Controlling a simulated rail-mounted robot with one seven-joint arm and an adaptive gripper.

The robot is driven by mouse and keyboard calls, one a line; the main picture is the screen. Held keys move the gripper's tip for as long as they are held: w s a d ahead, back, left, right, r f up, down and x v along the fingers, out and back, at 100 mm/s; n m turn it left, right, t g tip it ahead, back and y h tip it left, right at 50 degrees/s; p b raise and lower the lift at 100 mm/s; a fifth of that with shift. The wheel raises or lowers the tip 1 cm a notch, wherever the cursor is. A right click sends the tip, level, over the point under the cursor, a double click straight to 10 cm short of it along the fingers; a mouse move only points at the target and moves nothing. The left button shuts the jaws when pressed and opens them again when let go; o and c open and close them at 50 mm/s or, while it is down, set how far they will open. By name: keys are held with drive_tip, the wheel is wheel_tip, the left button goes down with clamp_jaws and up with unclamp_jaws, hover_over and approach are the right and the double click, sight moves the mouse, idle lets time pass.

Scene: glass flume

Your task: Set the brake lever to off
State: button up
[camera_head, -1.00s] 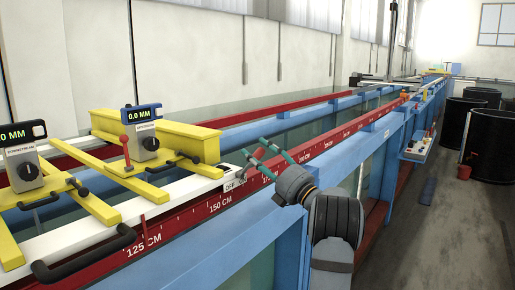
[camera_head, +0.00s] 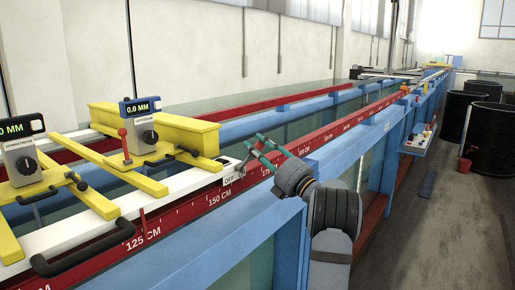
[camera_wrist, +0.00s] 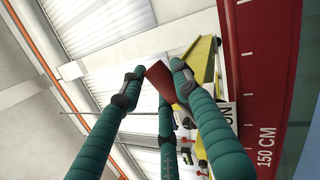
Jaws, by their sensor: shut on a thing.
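The brake lever (camera_wrist: 160,82) shows in the wrist view as a dark red flat handle between my teal fingertips. My gripper (camera_wrist: 152,84) is shut on it, with a fingertip on either side. ON shows on the plate in the wrist view (camera_wrist: 223,118), beside the right finger. OFF reads in the head view, while ON is partly covered.
A red rail with a centimetre scale (camera_head: 190,217) runs along the blue flume frame (camera_head: 240,222). A black handle (camera_head: 85,252) sticks out at lower left.

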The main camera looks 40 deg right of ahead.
clamp_jaws()
